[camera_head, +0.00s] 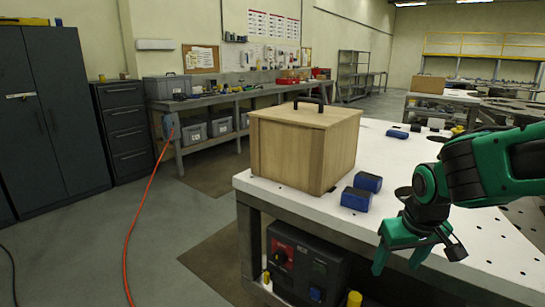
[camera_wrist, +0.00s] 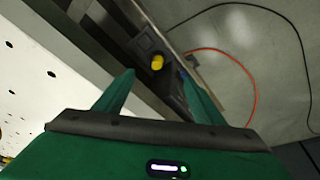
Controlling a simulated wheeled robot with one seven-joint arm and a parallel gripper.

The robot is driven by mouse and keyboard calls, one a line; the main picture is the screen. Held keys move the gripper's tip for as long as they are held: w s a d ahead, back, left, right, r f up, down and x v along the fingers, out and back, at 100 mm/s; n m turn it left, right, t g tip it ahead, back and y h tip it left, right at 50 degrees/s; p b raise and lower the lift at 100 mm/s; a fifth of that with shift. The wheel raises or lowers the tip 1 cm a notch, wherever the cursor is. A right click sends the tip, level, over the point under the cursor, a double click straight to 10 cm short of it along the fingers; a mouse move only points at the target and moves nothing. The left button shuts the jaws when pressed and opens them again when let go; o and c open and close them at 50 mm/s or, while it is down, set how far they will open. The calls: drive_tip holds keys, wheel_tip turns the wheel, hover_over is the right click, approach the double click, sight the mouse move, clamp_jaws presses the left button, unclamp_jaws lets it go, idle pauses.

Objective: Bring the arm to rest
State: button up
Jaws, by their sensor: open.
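My gripper (camera_head: 377,267) hangs at the front edge of the white table at the right of the head view, fingers pointing down. In the wrist view its two green fingers (camera_wrist: 158,86) are spread apart with nothing between them. My green and black arm comes in from the right side of the head view and is bent at the wrist.
A wooden box (camera_head: 290,148) with a black handle stands on the white perforated table (camera_head: 430,245). Two blue blocks (camera_head: 356,199) lie beside it. A dark machine (camera_head: 303,265) sits under the table. An orange cable (camera_head: 131,230) crosses the open floor at left.

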drive_tip(key=s+d+m+g, duration=0.1)
drive_tip(key=s+d+m, duration=0.2)
drive_tip(key=s+d, duration=0.3)
drive_tip(key=s+d+r+m+g, duration=0.1)
drive_tip(key=s+d+m, duration=0.3)
drive_tip(key=s, duration=1)
drive_tip(key=shift+s+d+g+y, duration=0.15)
drive_tip(key=shift+d+g+y, duration=0.15)
drive_tip(key=shift+d+g, duration=0.6)
drive_tip(key=shift+d, duration=0.2)
